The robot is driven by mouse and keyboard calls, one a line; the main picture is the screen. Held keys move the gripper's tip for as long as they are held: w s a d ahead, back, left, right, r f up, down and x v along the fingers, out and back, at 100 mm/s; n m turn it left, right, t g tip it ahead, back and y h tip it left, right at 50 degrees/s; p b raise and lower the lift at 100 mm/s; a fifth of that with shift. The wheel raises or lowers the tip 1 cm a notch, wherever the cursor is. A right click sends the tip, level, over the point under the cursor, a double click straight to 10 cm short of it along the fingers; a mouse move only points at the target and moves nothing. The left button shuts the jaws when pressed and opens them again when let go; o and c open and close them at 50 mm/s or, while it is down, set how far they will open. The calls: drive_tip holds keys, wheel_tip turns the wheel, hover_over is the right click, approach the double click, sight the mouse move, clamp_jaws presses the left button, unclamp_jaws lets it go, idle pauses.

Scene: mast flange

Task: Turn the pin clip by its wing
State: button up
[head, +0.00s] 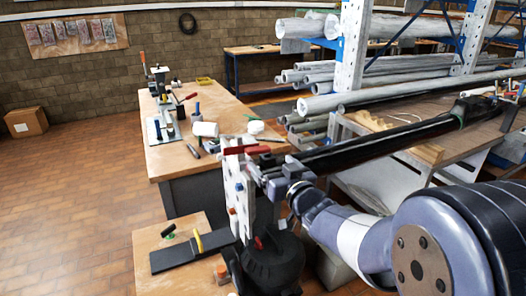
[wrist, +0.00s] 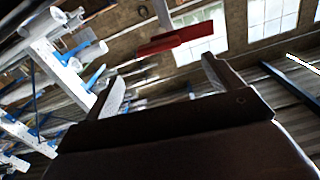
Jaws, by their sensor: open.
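The pin clip's wing is a flat red bar (head: 247,150) at the top of a white upright flange plate (head: 236,172). In the wrist view the red wing (wrist: 182,39) lies slanted beyond my fingertips, on a pale grey stem (wrist: 163,13). My gripper (head: 262,180) is beside the plate, on its right and a little below the wing in the head view. In the wrist view my gripper (wrist: 163,68) is open, with its two fingers wide apart and nothing between them. The wing appears apart from both fingers.
A wooden workbench (head: 215,105) with tools stands behind the plate. A dark bin-like object (head: 272,268) is below my gripper. A low wooden table (head: 160,240) is at the front left. A pipe rack (head: 350,45) and a long black tube (head: 385,143) are to the right.

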sight(260, 151)
drive_tip(key=p+x, duration=0.1)
drive_tip(key=x, duration=0.7)
